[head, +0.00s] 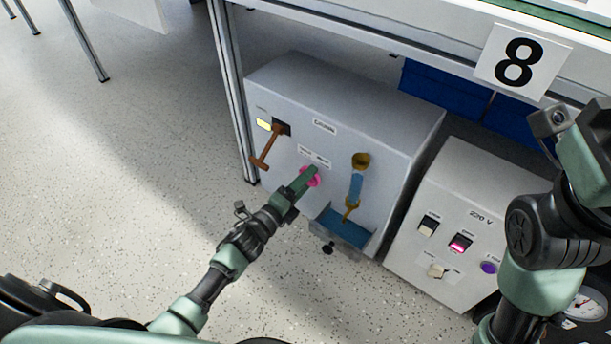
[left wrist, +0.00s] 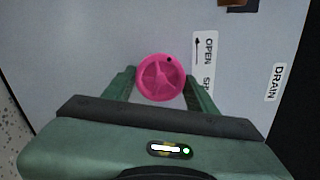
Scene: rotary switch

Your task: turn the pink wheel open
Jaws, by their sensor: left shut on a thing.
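The pink wheel (head: 312,178) sits on the front of a light grey box (head: 400,130), partly covered by my left gripper in the head view. In the left wrist view the round pink wheel (left wrist: 161,77) shows its spokes and a small dark dot near its upper right rim. My left gripper (head: 305,180) is shut on the wheel, with one green finger at each side in the left wrist view (left wrist: 160,88). A label (left wrist: 204,62) reading OPEN with an arrow is right of the wheel. My right arm shows at the right edge; its gripper is out of view.
A brown T-shaped handle (head: 267,148) sticks out left of the wheel. A blue and brass lever (head: 355,185) is to its right. A 220 V switch box (head: 455,220) stands further right. A table leg (head: 233,90) rises at the box's left; the floor left is clear.

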